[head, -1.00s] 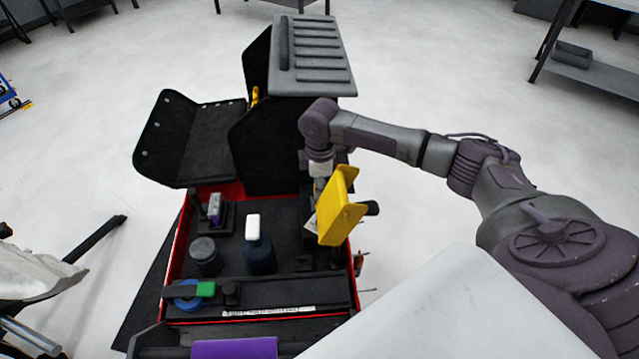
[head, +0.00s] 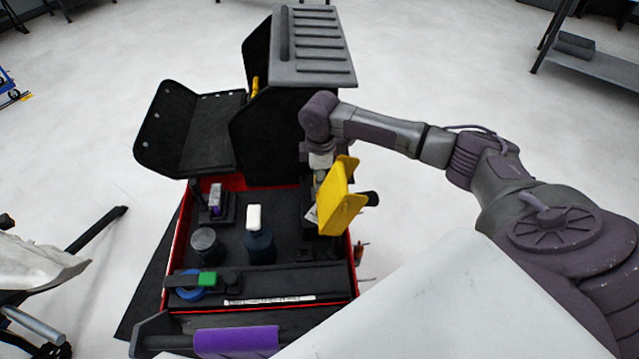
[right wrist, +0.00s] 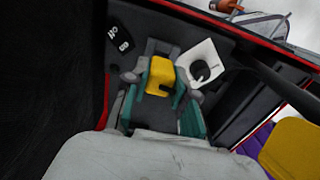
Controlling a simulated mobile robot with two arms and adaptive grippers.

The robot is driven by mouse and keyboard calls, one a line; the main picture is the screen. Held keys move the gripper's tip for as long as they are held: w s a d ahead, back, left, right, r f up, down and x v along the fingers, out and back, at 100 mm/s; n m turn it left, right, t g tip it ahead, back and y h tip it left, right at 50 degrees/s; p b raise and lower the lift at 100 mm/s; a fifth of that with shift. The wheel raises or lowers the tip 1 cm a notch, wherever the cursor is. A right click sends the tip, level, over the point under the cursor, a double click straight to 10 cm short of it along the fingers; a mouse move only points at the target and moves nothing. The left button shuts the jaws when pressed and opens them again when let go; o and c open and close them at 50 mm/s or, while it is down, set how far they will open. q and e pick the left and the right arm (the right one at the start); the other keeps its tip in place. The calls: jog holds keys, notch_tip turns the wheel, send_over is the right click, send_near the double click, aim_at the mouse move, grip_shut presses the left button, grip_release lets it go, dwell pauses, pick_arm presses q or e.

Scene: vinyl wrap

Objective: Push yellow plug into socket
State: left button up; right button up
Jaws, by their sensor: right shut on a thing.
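In the right wrist view, the yellow plug (right wrist: 160,74) is between the teal-tipped fingers of my right gripper (right wrist: 160,108), which is shut on it. A white plate (right wrist: 203,58) with a round dark piece lies just right of the plug. A black block with white markings (right wrist: 120,38) lies to the left; I cannot tell which of these is the socket. In the head view, my right gripper reaches down into the right side of the toolbox, largely hidden by a yellow panel (head: 338,200). The plug's contact with anything below is hidden. My left gripper is not in view.
The red-edged toolbox (head: 354,268) holds a dark bottle with white cap (head: 258,240), a dark round container (head: 207,245), and a blue ring (head: 190,294) near a green piece (head: 208,279). Raised black lids (head: 200,135) stand behind. A purple handle (head: 236,341) lies in front.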

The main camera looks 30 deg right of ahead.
jog(key=shift+f+p, duration=0.4)
jog(key=shift+f, duration=0.3)
dwell(1.0)
jog(key=shift+f, duration=0.3)
dwell(1.0)
jog(key=o, duration=1)
jog(key=shift+r, duration=0.2)
notch_tip(320, 180, up, 12)
jog(key=shift+d+f, duration=0.1)
jog(key=shift+f, duration=0.1)
